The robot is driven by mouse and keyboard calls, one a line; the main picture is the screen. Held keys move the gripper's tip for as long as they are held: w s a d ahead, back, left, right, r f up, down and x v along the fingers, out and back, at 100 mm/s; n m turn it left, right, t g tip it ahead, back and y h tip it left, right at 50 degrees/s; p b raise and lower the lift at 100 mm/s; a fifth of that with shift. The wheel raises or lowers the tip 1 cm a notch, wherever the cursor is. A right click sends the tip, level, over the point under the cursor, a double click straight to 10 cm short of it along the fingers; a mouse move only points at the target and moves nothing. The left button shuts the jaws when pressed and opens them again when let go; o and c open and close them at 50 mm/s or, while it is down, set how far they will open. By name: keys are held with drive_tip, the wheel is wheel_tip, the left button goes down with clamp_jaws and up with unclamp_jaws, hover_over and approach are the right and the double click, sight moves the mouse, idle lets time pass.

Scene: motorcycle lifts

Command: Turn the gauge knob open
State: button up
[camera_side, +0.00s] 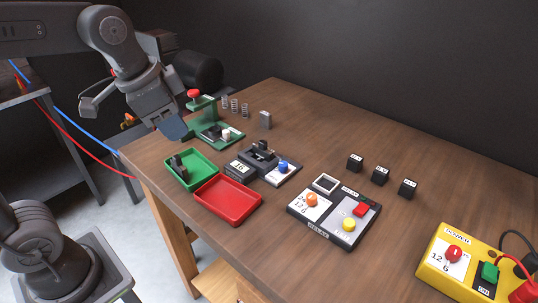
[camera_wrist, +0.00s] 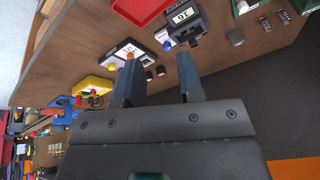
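A dark grey device with a small display (camera_side: 239,168) and a black clamp-like part on top has a blue knob (camera_side: 283,168) on its white plate. It looks like the gauge, but I cannot read a label saying so. In the wrist view the display (camera_wrist: 182,15) and the blue knob (camera_wrist: 167,45) show beyond my fingers. My gripper (camera_side: 175,126) is in the air above the table's left edge, left of the device and well apart from it. In the wrist view my gripper (camera_wrist: 160,78) has its two fingers spread with nothing between them.
A green tray (camera_side: 205,180) holding a dark part and an empty red tray (camera_side: 228,202) lie left of the device. A box with an orange knob (camera_side: 311,200) and a yellow power box (camera_side: 430,268) stand to the right. A green press (camera_side: 203,110) stands behind.

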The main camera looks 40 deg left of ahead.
drive_tip(key=w+d+m+g+h, duration=0.25)
drive_tip(key=w+m, duration=0.55)
drive_tip(key=w, duration=0.5)
drive_tip(key=m+g+h, duration=0.1)
drive_tip(key=m+g, duration=0.2)
drive_tip(key=m, duration=0.5)
approach(283, 163)
drive_tip(key=x, duration=0.9)
drive_tip(key=shift+f, duration=0.15)
drive_tip(key=c, duration=0.6)
drive_tip(key=shift+c, duration=0.2)
